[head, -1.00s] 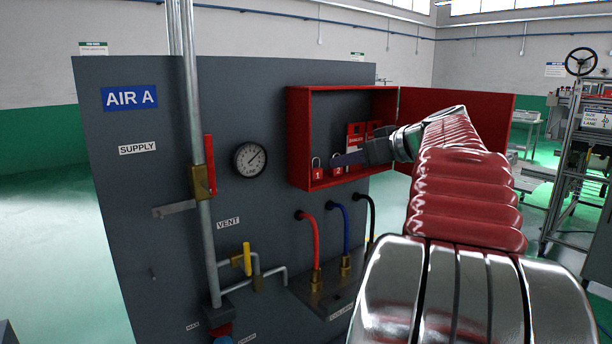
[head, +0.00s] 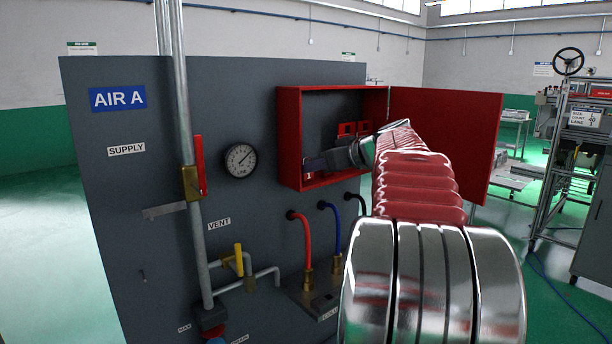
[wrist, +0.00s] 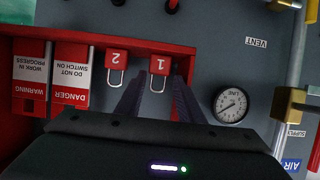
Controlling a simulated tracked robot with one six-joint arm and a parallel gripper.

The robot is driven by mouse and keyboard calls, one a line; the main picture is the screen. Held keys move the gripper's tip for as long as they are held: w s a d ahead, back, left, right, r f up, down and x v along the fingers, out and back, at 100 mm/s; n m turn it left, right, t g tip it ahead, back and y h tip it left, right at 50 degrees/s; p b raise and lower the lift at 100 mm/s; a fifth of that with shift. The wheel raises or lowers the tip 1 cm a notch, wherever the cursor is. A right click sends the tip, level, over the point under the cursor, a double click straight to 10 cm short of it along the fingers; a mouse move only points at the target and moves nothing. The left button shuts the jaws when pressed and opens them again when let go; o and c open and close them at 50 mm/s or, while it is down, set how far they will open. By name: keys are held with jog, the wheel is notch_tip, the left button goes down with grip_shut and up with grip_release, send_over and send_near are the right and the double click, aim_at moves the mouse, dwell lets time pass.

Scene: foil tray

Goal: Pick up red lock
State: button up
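Two red padlocks with silver shackles are at the open red box, seen upside down in the wrist view: lock 1 (wrist: 159,66) and lock 2 (wrist: 116,60). My gripper (wrist: 159,80) is open, with one dark finger on each side of lock 1. I cannot tell whether either finger touches lock 1. In the head view my gripper (head: 317,165) is inside the left part of the red box (head: 290,135) and mostly hides the locks.
Red DANGER (wrist: 70,75) and WARNING (wrist: 30,75) tags hang beside the locks. The box door (head: 445,140) stands open to the right. A gauge (head: 241,160), pipes with a red-handled valve (head: 200,165) and hoses (head: 305,240) are on the grey panel.

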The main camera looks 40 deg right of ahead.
jog(key=shift+w, duration=0.1)
jog(key=shift+x, duration=2.55)
jog(key=shift+d, duration=0.1)
jog(key=shift+c, duration=0.4)
jog(key=c, duration=0.6)
